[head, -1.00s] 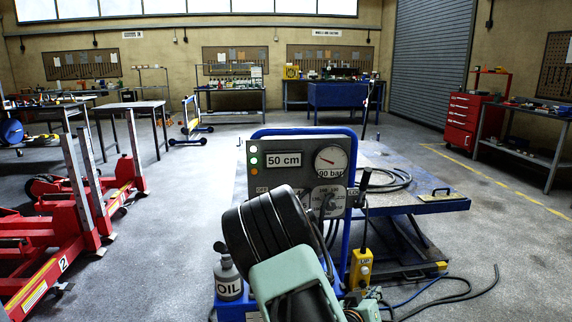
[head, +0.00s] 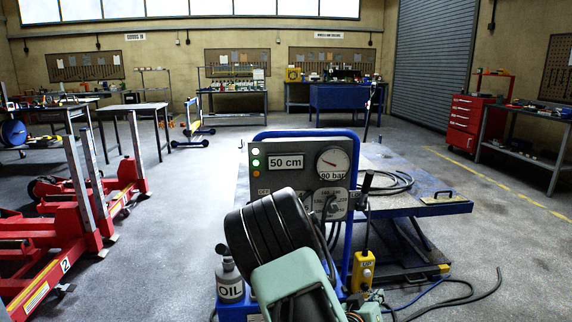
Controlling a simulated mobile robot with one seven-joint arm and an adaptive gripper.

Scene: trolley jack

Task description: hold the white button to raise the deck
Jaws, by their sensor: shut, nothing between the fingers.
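The yellow hand pendant (head: 362,272) hangs at the right side of the control panel (head: 320,149), with a label near its top; its white button is too small to make out. My arm fills the lower middle and covers part of the panel. My gripper (head: 376,299) shows partly at the bottom edge, just below the pendant, shut and empty. I cannot tell whether it touches the pendant.
An oil bottle (head: 229,278) stands left of my arm. Red jack equipment (head: 75,235) lines the left side. Dark hoses (head: 455,295) lie on the floor at right. A red tool cabinet (head: 470,122) stands at the back right. Grey floor left of the panel is free.

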